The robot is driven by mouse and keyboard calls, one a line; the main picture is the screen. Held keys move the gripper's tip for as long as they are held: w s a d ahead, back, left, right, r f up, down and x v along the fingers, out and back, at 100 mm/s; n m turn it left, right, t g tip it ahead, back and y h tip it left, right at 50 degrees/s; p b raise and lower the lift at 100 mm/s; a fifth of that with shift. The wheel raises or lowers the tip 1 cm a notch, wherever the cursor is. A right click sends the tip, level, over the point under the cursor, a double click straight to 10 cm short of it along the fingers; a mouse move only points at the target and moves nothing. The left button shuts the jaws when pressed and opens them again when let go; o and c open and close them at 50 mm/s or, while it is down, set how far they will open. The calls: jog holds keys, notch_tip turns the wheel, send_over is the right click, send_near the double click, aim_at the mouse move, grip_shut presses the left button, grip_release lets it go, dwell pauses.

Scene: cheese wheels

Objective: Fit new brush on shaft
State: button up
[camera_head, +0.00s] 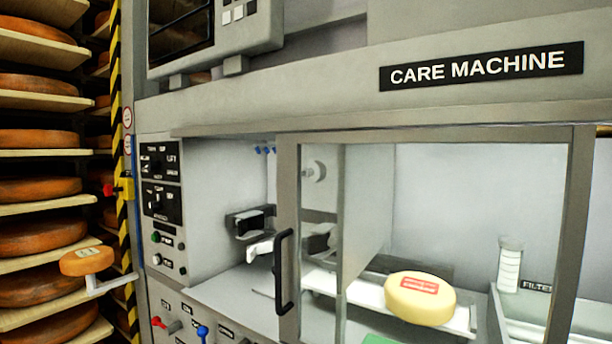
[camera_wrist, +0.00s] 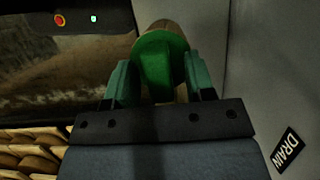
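In the wrist view my gripper (camera_wrist: 160,82) has its two teal fingers on either side of a green-ended piece (camera_wrist: 157,62). It has a round green end with a raised rib and a tan body behind it, and appears to be the brush. The fingers seem to close on its sides, though the contact is dark. My gripper does not show in the head view. I cannot make out the shaft for certain. A round pale fitting (camera_head: 318,170) sits on the inner wall behind the machine's glass door.
The glass door has a black handle (camera_head: 284,272). A pale cheese wheel (camera_head: 420,298) with a red label lies inside the care machine. Left are shelves of orange cheese wheels (camera_head: 38,188) and a control panel (camera_head: 163,207). The wrist view shows a dark screen (camera_wrist: 60,60) and a DRAIN sign (camera_wrist: 287,149).

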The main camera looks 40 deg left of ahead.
jog(key=shift+s+f, duration=0.1)
jog(key=shift+f, duration=0.1)
jog(key=c, duration=0.5)
jog(key=shift+r, duration=0.1)
jog(key=shift+r+p, duration=0.3)
jog(key=shift+p, duration=0.05)
grip_shut()
jog(key=shift+r+p, duration=3.2)
jog(key=shift+r, duration=0.55)
jog(key=shift+r+p, duration=1.4)
jog(key=shift+r, duration=0.1)
